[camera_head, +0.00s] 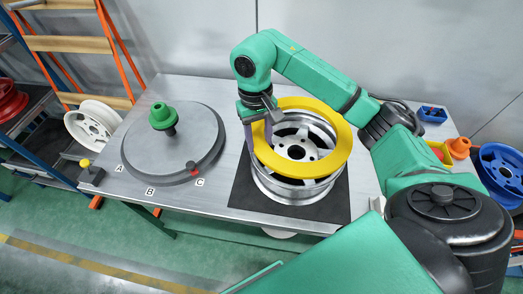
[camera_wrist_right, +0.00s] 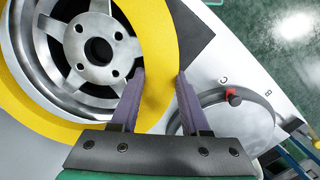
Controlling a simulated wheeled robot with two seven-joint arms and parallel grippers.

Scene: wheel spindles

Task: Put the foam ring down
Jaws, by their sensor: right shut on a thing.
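My left gripper is not in view.
The wheel stands on a black mat (camera_head: 244,188) on the grey table (camera_head: 225,95). To the left is a round turntable (camera_head: 140,150) with a green knobbed part (camera_head: 162,116) and a red marker (camera_head: 191,166) near C. A blue bin (camera_head: 432,114) sits at the back right.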

